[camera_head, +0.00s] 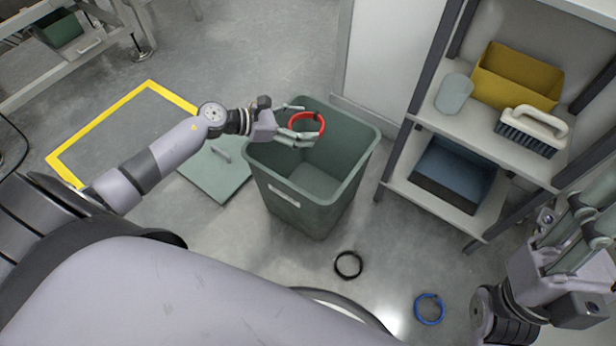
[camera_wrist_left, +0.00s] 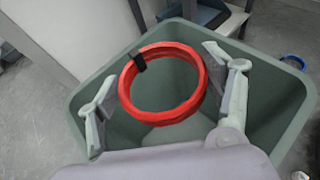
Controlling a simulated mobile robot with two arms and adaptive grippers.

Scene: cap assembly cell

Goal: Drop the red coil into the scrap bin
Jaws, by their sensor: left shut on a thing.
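The red coil (camera_head: 293,121) is a ring with a small black band. My left gripper (camera_head: 308,122) is shut on it and holds it over the open mouth of the green scrap bin (camera_head: 300,212). In the left wrist view the coil (camera_wrist_left: 127,90) sits between the fingers of the left gripper (camera_wrist_left: 160,66), with the bin (camera_wrist_left: 268,108) below and around it. The bin floor under the coil looks empty. My right gripper (camera_head: 585,225) is at the right edge, away from the bin; its finger opening is unclear.
A black coil (camera_head: 348,265) and a blue coil (camera_head: 429,309) lie on the floor in front of the bin. A flat green lid (camera_head: 216,170) lies left of the bin. A shelf (camera_head: 470,130) with a yellow box (camera_head: 515,76), a brush (camera_head: 532,130) and a blue box (camera_head: 453,174) stands right.

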